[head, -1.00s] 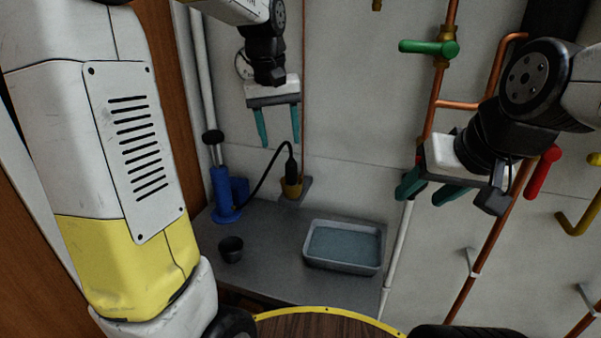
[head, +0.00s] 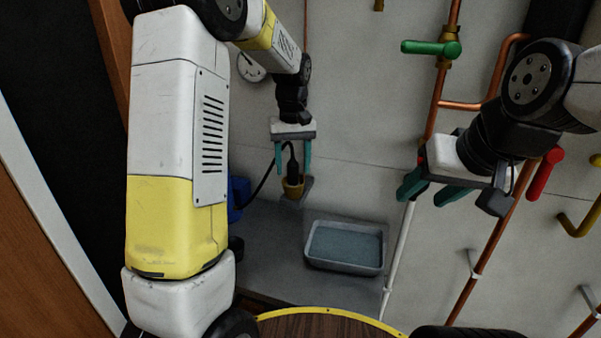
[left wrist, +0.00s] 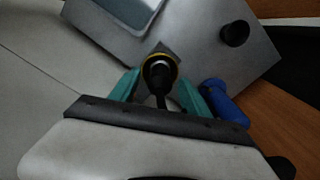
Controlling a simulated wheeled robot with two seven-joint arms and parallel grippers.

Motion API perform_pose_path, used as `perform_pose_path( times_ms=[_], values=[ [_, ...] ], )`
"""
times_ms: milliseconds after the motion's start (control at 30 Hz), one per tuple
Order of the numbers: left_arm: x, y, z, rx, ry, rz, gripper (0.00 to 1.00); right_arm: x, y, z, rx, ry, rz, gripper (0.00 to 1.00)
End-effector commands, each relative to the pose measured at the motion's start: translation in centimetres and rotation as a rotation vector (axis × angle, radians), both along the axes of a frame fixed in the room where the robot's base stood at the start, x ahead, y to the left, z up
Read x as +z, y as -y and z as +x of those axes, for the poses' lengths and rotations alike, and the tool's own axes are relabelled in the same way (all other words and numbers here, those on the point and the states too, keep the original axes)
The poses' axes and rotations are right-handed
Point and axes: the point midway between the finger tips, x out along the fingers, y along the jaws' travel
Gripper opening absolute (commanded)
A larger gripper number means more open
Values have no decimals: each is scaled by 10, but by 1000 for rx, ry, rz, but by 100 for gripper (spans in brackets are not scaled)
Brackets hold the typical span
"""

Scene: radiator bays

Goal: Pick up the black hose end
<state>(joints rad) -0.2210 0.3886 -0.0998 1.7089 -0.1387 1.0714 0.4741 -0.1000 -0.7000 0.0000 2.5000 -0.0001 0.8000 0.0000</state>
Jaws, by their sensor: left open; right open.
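The black hose end (head: 292,168) stands upright in a brass-coloured holder (head: 293,187) at the back of the grey bench; its black hose (head: 264,180) loops down to the left. My left gripper (head: 293,168) is open and points down, its teal fingers on either side of the hose end. In the left wrist view the hose end (left wrist: 158,74) shows between the open fingers (left wrist: 160,88), inside the holder's yellow rim. I cannot tell whether a finger touches it. My right gripper (head: 430,190) is open and empty in front of the wall pipes at the right.
A grey tray (head: 345,265) of water stands right of the holder. The blue pump (head: 238,192) is partly hidden by my left arm; a dark cup (left wrist: 235,33) also stands on the bench. Copper pipes with a green valve handle (head: 430,47) run up the wall.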

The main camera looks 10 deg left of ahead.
Motion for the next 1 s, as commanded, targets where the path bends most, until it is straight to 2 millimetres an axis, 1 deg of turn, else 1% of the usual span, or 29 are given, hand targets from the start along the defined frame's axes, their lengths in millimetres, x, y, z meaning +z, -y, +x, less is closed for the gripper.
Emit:
perform_pose_path(
  times_ms=[100, 267, 300, 467, 500, 533, 567, 867, 967, 1000],
  values=[
    [-4, 0, 0, 0, 0, 0, 55, 0, 0, 0, 0, 0, 0, 51],
    [-4, 0, 0, 0, 1, 0, 55, 0, 0, 0, 0, 0, 0, 51],
    [-4, 0, 0, 0, 1, 0, 47, 0, 0, 0, 0, 0, 0, 51],
    [-4, 0, 0, 0, 1, 0, 16, 0, 0, 0, 0, 0, 0, 51],
    [-4, 0, 0, 0, 1, 0, 8, 0, 0, 0, 0, 0, 0, 51],
    [-4, 0, 0, 0, 1, 0, 2, 0, 0, 0, 0, 0, 0, 51],
    [-4, 0, 0, 0, 1, 0, 0, 0, 0, 0, 0, 0, 0, 51],
    [-2, 0, 0, -1, 2, 0, 0, 0, 0, 0, 0, 0, 0, 51],
    [8, 0, 1, -1, 3, -1, 0, 0, 0, 0, 0, 0, 0, 51],
    [14, 0, 1, -1, 4, -1, 0, 0, 0, 0, 0, 0, 0, 51]
  ],
)
